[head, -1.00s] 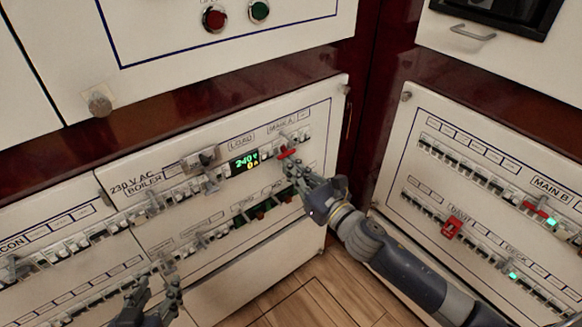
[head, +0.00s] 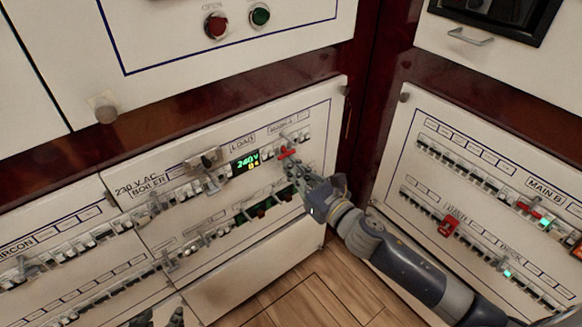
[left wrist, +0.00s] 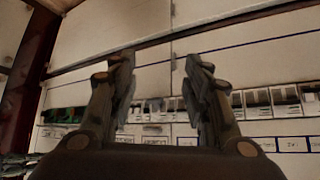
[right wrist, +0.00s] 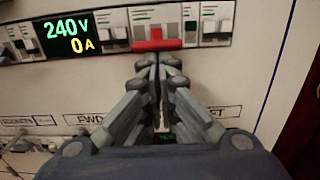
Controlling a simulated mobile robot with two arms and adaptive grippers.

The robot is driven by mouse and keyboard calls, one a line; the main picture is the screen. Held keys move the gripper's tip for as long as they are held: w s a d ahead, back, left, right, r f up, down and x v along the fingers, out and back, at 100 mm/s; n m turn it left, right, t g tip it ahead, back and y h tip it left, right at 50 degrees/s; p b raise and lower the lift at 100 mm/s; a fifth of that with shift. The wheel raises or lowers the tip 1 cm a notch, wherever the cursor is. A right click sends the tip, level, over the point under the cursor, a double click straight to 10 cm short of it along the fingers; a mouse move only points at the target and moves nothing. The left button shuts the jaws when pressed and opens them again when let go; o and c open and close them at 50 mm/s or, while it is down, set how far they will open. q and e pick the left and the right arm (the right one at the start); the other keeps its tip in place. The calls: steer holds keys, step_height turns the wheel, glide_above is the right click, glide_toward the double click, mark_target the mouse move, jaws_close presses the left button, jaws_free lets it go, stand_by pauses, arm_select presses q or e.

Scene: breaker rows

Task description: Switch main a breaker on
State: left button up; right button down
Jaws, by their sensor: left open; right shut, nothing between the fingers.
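The main A breaker has a red handle (head: 287,152) under the MAIN A label (head: 286,128), on the upper row of the left panel. In the right wrist view the red handle (right wrist: 156,45) sits low on its white breaker body. My right gripper (head: 292,168) is shut and empty, its fingertips just below the red handle. In the right wrist view its closed fingertips (right wrist: 158,62) are close under the handle; I cannot tell whether they touch it. My left gripper (left wrist: 158,65) is open and empty in front of a lower breaker row; only its tips show in the head view.
A green and yellow display (head: 246,162) reads 240 V and 0 A left of the red handle. The right panel has a MAIN B breaker with a red handle (head: 529,210) and a lit green lamp (head: 546,224). Another red handle (head: 448,226) is lower there. Wooden floor (head: 300,290) lies below.

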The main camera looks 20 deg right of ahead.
arm_select(q)
steer(key=shift+s+a+f+g+y+p, duration=0.5)
steer(key=shift+s+a+f+g+p, duration=1.1)
steer(key=shift+s, duration=1.8)
step_height(320, 180, down, 10)
steer(key=s+g+p, duration=0.1)
steer(key=g+p, duration=0.1)
steer(key=shift+s+d+f, duration=0.25)
steer(key=shift+s+d, duration=0.05)
steer(key=shift+d, duration=0.05)
arm_select(e)
steer(key=shift+s+d+r+g, duration=0.15)
steer(key=shift+s+r, duration=0.2)
steer(key=shift+r, duration=0.25)
steer(key=shift+s+d+r+g, duration=0.15)
steer(key=shift+s+r, duration=0.2)
steer(key=shift+r, duration=0.25)
steer(key=v, duration=1.2)
